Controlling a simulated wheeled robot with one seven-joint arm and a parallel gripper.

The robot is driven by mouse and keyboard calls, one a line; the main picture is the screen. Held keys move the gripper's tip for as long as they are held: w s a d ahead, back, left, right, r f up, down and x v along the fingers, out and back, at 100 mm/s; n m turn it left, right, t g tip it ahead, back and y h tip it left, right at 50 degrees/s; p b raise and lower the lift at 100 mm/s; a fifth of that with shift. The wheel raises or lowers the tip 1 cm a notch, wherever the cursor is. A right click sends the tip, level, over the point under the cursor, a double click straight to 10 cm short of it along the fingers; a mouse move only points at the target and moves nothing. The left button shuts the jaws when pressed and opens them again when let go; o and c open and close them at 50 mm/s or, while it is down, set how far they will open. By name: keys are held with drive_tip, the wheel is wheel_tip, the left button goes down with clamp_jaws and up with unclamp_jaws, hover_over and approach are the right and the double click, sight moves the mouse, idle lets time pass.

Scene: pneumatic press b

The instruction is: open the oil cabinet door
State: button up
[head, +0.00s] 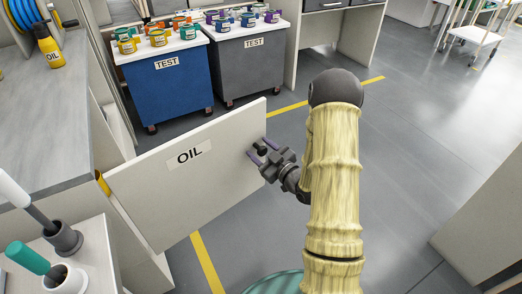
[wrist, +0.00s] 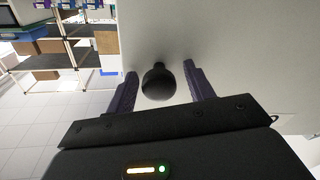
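The white oil cabinet door (head: 225,165), labelled OIL, stands swung out from the grey-topped counter cabinet at the left. Its free edge points right into the aisle. A black round knob (wrist: 158,82) sticks out from the door face near that edge. My gripper (head: 262,151) is at the knob, with its purple fingers pointing toward the door. In the wrist view my gripper (wrist: 161,78) is open, with the knob between its two fingers and a visible gap on each side. The cabinet's inside is mostly hidden behind the door.
A blue TEST cart (head: 170,90) and a grey TEST cart (head: 250,65), both holding paint cans, stand beyond the door. A yellow oil bottle (head: 49,50) is on the counter (head: 50,120). Screwdrivers in holders stand at lower left. Floor at right (head: 420,130) is clear.

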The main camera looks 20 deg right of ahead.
drive_tip(key=p+v, duration=0.4)
drive_tip(key=v, duration=1.3)
drive_tip(key=shift+s, duration=0.25)
drive_tip(key=shift+f, duration=0.1)
